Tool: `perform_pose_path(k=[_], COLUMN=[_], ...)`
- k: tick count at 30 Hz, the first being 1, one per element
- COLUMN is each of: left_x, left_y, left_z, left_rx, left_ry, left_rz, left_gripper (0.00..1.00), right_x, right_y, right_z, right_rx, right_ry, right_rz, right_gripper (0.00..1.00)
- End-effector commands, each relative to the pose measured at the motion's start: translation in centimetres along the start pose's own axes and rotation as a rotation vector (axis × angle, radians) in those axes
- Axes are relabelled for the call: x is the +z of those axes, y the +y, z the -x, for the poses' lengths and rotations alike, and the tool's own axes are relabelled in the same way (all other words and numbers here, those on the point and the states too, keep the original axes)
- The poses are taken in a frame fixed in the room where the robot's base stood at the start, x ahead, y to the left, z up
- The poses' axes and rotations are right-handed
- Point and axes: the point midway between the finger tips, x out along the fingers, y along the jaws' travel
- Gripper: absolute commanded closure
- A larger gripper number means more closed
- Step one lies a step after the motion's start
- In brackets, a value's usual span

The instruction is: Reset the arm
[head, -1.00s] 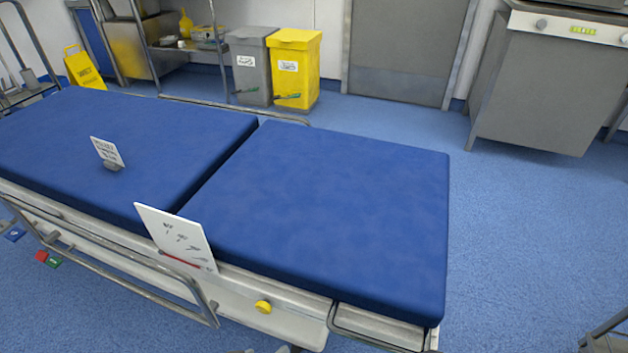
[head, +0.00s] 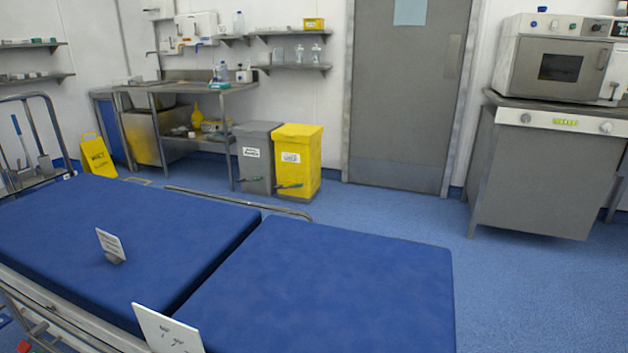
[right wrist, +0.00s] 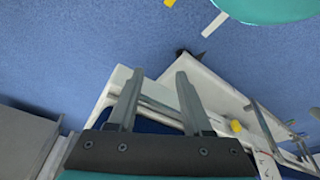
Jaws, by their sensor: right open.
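My right gripper (right wrist: 158,103) shows in the right wrist view with its two grey fingers apart and nothing between them. Behind the fingers are the white frame (right wrist: 215,88) of the operating table and the blue floor. Neither gripper nor arm shows in the head view. In that view the operating table's blue mattress (head: 330,285) fills the lower left and middle, in two sections with a gap between them.
A small white sign (head: 110,242) stands on the mattress, and a larger white card (head: 165,332) is at its near edge. Grey (head: 256,160) and yellow (head: 297,160) bins stand behind the table. A steel cabinet (head: 545,170) is at the right. Floor between table and cabinet is clear.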

Motion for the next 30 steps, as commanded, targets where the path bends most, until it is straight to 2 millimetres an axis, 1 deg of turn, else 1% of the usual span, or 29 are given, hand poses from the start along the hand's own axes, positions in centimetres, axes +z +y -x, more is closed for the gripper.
perform_pose_path(k=[3,7,11,14,18,21,26,30], left_x=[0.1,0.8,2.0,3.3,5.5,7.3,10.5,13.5], left_y=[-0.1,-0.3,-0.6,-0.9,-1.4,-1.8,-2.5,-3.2], left_z=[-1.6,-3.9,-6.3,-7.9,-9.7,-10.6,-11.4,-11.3], left_rx=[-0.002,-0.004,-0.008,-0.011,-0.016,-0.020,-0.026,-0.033], left_ry=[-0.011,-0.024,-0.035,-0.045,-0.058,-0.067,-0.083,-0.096], left_rz=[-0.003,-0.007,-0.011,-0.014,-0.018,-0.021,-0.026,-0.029], left_gripper=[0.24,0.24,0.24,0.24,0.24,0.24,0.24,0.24], right_x=[0.1,0.8,2.0,3.3,5.5,7.3,10.6,13.5], right_y=[0.1,0.3,0.6,0.9,1.4,1.8,2.6,3.3], right_z=[-1.5,-3.9,-6.3,-7.9,-9.7,-10.6,-11.3,-11.3], right_rx=[0.002,0.005,0.008,0.011,0.016,0.020,0.027,0.033], right_ry=[-0.012,-0.024,-0.036,-0.045,-0.059,-0.068,-0.084,-0.096], right_rz=[0.003,0.007,0.012,0.015,0.019,0.022,0.027,0.031], right_gripper=[0.50,0.50,0.50,0.50,0.50,0.50,0.50,0.50])
